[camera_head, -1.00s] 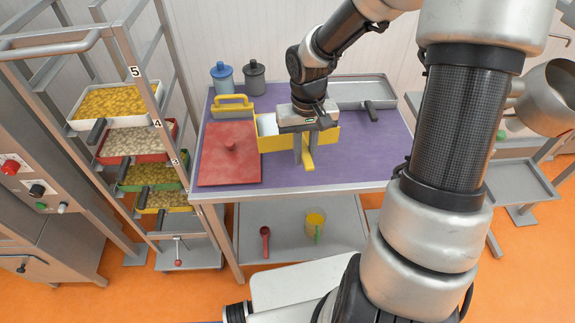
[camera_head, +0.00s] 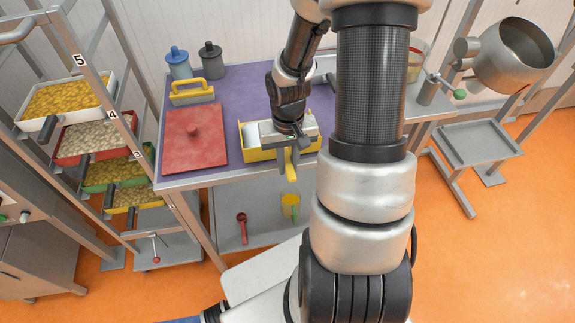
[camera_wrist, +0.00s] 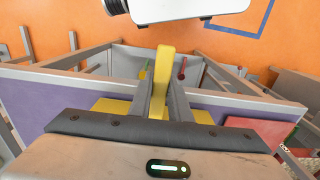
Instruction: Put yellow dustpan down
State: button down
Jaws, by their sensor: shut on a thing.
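The yellow dustpan (camera_head: 259,155) is a shallow pan with a pale inside, over the front middle of the purple table top (camera_head: 240,93). Its yellow handle (camera_head: 291,164) points to the front edge and seems to reach past it. My gripper (camera_head: 290,173) is shut on the handle, one finger on each side. In the wrist view the handle (camera_wrist: 163,68) stands between my two fingers, and yellow parts of the pan show beside them. My arm and gripper body hide part of the pan. I cannot tell whether the pan touches the table.
A yellow-handled tool (camera_head: 192,92), a blue canister (camera_head: 178,65) and a grey canister (camera_head: 210,60) stand behind. A shelf rack with trays (camera_head: 68,98) is at left. A red scoop (camera_head: 242,228) and yellow jug (camera_head: 290,207) are below.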

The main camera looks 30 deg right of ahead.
jog(key=shift+f, duration=0.4)
jog(key=shift+f, duration=0.25)
jog(key=c, duration=1.6)
grip_release()
jog(key=shift+r, duration=0.1)
jog(key=shift+c, duration=0.2)
jog(key=shift+r, duration=0.1)
notch_tip(320, 180, up, 12)
jog(key=p, duration=0.1)
